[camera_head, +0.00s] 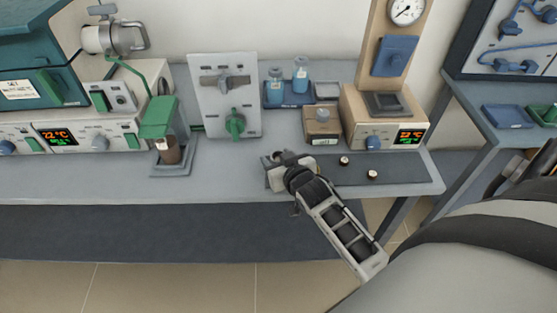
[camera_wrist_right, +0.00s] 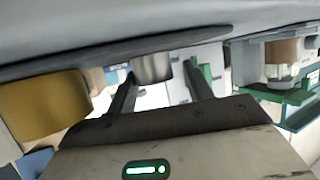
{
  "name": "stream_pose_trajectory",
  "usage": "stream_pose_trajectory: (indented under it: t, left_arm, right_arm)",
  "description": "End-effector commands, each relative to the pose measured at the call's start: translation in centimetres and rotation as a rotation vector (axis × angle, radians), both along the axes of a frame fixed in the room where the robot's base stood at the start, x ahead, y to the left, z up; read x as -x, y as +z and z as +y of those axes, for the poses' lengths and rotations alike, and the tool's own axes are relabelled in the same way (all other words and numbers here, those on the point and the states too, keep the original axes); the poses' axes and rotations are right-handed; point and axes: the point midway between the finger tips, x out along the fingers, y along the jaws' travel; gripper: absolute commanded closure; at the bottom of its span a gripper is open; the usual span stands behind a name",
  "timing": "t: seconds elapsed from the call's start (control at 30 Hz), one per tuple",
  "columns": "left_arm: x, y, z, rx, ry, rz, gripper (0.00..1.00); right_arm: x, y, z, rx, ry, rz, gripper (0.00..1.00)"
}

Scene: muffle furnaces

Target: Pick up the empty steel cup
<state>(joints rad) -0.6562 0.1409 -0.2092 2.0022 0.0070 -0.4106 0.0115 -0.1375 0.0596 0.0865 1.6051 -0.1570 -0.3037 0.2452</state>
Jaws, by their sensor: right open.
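A grey steel cup (camera_wrist_right: 152,68) shows in the right wrist view, ahead of and between the fingers of my right gripper (camera_wrist_right: 160,78), which is open. I cannot see into the cup. In the head view my right gripper (camera_head: 277,162) is over the left end of the dark mat (camera_head: 408,172) at the bench's front. It hides most of what is there, so I cannot make out the steel cup clearly. My left gripper is not in view.
Two small cups (camera_head: 344,160) (camera_head: 372,175) stand on the mat right of the gripper. A brass-coloured cup (camera_wrist_right: 45,105) shows at left in the wrist view. Behind the mat are a wooden box (camera_head: 322,130) and a scale-like unit (camera_head: 395,135). A green-topped stand (camera_head: 160,118) is to the left.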

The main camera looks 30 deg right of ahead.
Motion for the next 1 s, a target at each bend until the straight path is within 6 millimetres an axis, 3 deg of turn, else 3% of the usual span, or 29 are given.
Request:
stream_pose_trajectory:
  t: [0.13, 0.27, 0.3, 0.67, 1.0]
  left_arm:
    - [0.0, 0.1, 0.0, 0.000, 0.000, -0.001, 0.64]
    - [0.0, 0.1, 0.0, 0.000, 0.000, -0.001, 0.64]
    - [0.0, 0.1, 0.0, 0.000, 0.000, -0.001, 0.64]
    - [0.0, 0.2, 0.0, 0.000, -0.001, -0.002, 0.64]
    - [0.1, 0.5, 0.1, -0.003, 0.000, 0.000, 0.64]
  right_arm:
    - [0.0, 0.0, 0.0, 0.000, 0.000, 0.000, 0.49]
    - [0.0, 0.0, 0.0, 0.000, 0.000, 0.000, 0.85]
    - [0.0, 0.0, 0.0, -0.001, 0.001, 0.000, 0.87]
    - [0.0, 0.4, 0.0, -0.001, 0.001, -0.001, 0.87]
    - [0.2, 3.6, 0.1, -0.001, 0.001, -0.003, 0.87]
